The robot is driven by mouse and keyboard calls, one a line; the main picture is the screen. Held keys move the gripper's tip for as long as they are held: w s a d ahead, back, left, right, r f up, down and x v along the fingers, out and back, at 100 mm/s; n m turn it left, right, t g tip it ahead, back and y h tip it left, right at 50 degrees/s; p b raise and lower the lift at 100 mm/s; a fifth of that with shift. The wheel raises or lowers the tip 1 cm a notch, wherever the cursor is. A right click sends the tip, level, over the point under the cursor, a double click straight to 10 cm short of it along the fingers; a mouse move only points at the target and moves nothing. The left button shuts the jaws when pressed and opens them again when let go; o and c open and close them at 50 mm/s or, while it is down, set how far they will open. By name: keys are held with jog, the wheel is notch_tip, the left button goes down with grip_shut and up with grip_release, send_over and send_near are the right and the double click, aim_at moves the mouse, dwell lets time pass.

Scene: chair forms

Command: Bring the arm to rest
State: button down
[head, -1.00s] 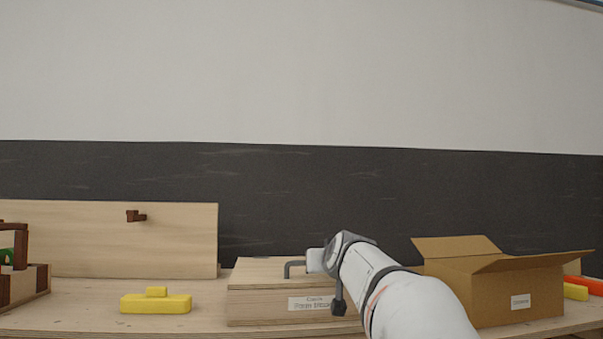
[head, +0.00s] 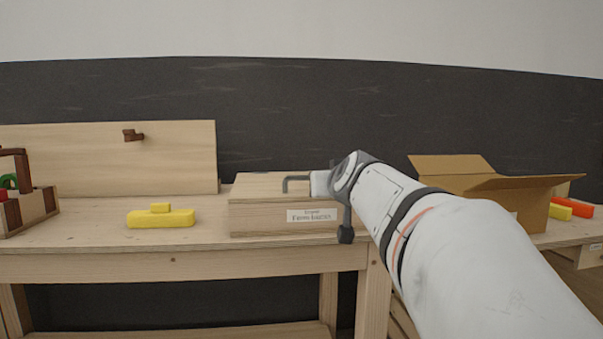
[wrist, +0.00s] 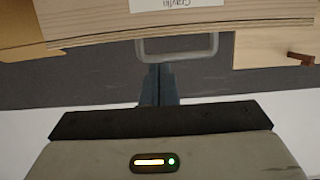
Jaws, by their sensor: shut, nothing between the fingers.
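My gripper (wrist: 158,72) shows in the wrist view with its two dark fingers together and nothing between them. In the head view my arm reaches in from the lower right, and its end is at the wooden box (head: 262,216). The box is closed and has a label on its front. A grey U-shaped handle (head: 297,179) stands on it, and shows in the wrist view too (wrist: 216,46). My fingertips are close to the handle; I cannot tell whether they touch it. My arm hides the right side of the box.
A yellow block form (head: 160,218) lies on the wooden workbench (head: 100,247) to the left. An upright board (head: 70,160) with a brown peg stands behind it. A wooden crate (head: 32,212) is at the far left. An open cardboard box (head: 535,208) stands right, with yellow and orange blocks beyond.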

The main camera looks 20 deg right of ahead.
jog(key=s+a+n+g+y+p, duration=0.2)
jog(key=s+a+g+y+p, duration=0.3)
jog(key=s+a+p, duration=1.05)
jog(key=s+r+g+h+p, duration=0.1)
jog(key=s+g+p, duration=0.6)
jog(key=p, duration=1.2)
jog(key=shift+s+d+n+h+p, duration=0.3)
jog(key=shift+s+d+h+p, duration=0.1)
jog(key=shift+s, duration=0.95)
jog(key=shift+r, duration=0.1)
